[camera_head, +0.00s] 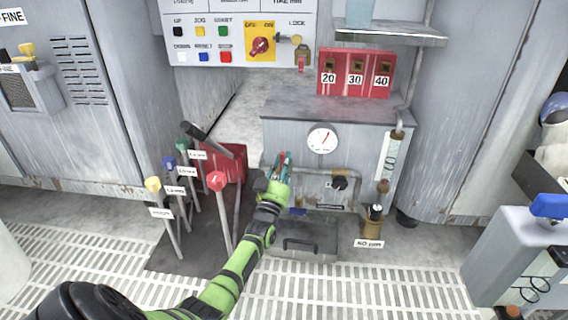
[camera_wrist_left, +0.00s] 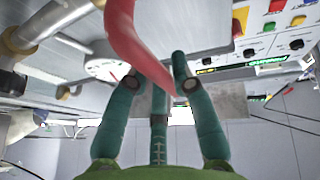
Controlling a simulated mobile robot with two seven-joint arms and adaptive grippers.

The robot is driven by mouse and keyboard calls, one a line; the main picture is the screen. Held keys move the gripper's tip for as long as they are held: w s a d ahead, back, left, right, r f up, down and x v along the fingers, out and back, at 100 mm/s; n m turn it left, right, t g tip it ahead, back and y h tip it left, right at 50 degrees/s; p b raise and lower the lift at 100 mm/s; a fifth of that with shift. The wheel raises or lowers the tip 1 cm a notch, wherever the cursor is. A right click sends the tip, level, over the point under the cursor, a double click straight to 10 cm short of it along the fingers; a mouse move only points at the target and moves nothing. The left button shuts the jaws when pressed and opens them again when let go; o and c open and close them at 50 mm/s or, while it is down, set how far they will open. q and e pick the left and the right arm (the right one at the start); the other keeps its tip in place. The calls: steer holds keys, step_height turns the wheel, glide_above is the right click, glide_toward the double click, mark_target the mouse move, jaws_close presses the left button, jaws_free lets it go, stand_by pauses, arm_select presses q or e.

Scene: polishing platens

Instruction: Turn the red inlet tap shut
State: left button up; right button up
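The red inlet tap handle shows as a small red piece (camera_head: 282,157) at my left gripper in the head view, on the left part of the grey cabinet front. In the left wrist view it is a curved red bar (camera_wrist_left: 138,42) coming down from the top edge to the fingers. My left gripper (camera_head: 281,166) has teal fingers on a green arm. In the left wrist view its fingers (camera_wrist_left: 155,85) stand apart, with the bar's lower end between their tips, close to the right one. I cannot tell whether they touch. My right gripper is out of view.
Levers with yellow, blue, green and red knobs (camera_head: 216,181) stand left of my arm. A round gauge (camera_head: 322,139), a black-knobbed valve (camera_head: 339,183) and a brass fitting (camera_head: 373,221) are to the right.

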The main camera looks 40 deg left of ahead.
arm_select(q)
steer(key=shift+o, duration=0.9)
steer(key=shift+s, duration=0.15)
steer(key=v, duration=0.7)
steer(key=shift+s, duration=0.1)
